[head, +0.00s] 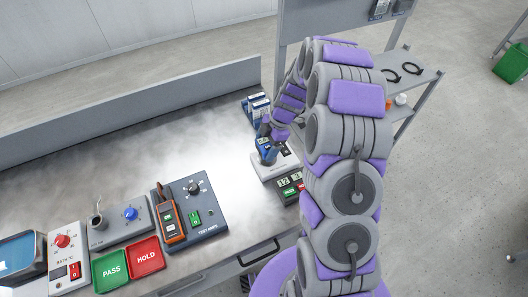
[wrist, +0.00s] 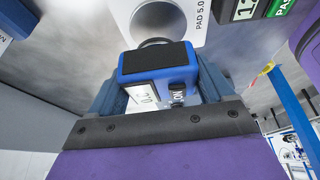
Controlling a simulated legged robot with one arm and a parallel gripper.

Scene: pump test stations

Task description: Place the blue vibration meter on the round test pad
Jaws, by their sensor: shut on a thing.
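The blue vibration meter (wrist: 207,80) is between the two fingers of my gripper (wrist: 160,88), which is shut on it. Its black end, small display and ON switch face the wrist camera. In the head view the meter (head: 266,155) is over the light grey pad block. The round test pad (wrist: 158,17) is beyond the meter in the wrist view, partly hidden by it, on the block labelled "PAD 5.0" (wrist: 196,22). I cannot tell whether the meter touches the pad. My gripper (head: 270,142) is small and partly hidden in the head view.
A small dark unit (head: 287,188) with number displays and green and red labels sits in front of the block. Blue-and-white boxes (head: 257,106) stand behind. A tester with an orange meter (head: 169,217), a green PASS tray (head: 111,270) and a red HOLD tray (head: 146,257) are left.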

